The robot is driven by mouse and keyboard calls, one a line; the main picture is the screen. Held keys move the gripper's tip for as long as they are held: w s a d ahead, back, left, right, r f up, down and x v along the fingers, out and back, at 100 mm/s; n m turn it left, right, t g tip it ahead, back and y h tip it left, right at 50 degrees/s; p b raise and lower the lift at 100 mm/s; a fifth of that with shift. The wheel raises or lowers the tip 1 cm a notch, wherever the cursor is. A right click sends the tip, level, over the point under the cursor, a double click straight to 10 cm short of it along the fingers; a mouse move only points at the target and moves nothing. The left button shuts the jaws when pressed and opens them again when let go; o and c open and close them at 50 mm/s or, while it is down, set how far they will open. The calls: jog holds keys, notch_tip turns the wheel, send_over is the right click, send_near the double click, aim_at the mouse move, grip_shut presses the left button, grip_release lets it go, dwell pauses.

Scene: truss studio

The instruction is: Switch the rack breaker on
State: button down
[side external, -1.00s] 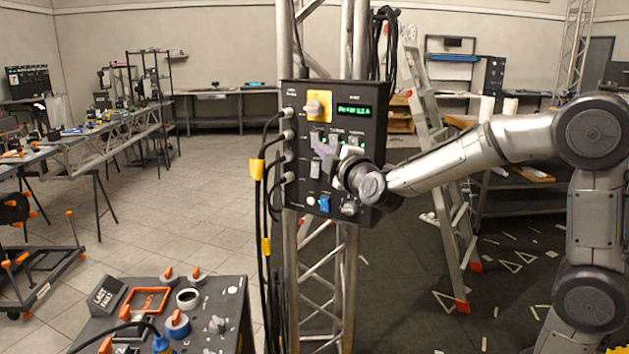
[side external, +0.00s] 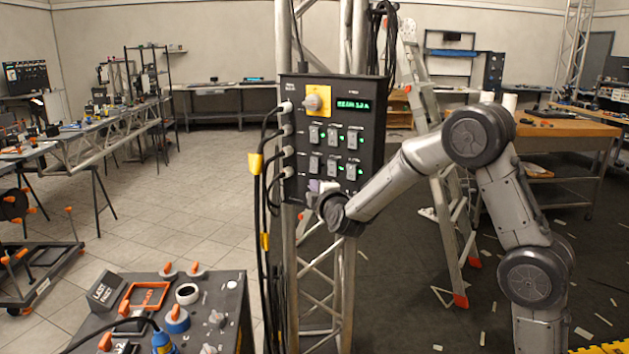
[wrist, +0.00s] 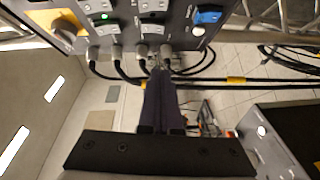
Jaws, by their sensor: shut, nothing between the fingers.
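The black breaker panel (side external: 283,115) hangs on the truss in the side view, and its lower part is hidden by my wrist. It has two rows of small rocker switches (side external: 333,137) with green lights beside several. The labels are too small to read, so I cannot tell which is the rack breaker. My gripper (side external: 314,186) is at the panel's lower edge, partly hidden by my wrist. In the wrist view my gripper (wrist: 163,72) is shut and empty, with its tips by the grey cable plugs (wrist: 142,50). I cannot tell whether they touch.
A yellow-backed rotary knob (side external: 313,102) and a green display (side external: 354,106) sit at the panel's top. Black cables (side external: 259,210) hang from its left side. A control box (side external: 225,290) stands at lower left, and a ladder (side external: 447,240) stands behind my arm.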

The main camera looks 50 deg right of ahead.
send_near(311, 171)
jog(key=w, duration=0.4)
jog(key=d, duration=0.1)
jog(key=w+d, duration=0.1)
jog(key=d, duration=0.1)
jog(key=shift+w+d+f, duration=0.1)
jog(key=shift+f, duration=0.1)
jog(key=shift+d+f, duration=0.1)
jog(key=shift+d, duration=0.25)
jog(key=shift+a, duration=0.15)
jog(key=s+a+f, duration=0.1)
jog(key=s+a, duration=0.7)
jog(key=a, duration=0.1)
jog(key=shift+s+a, duration=0.25)
jog(key=shift+s, duration=0.15)
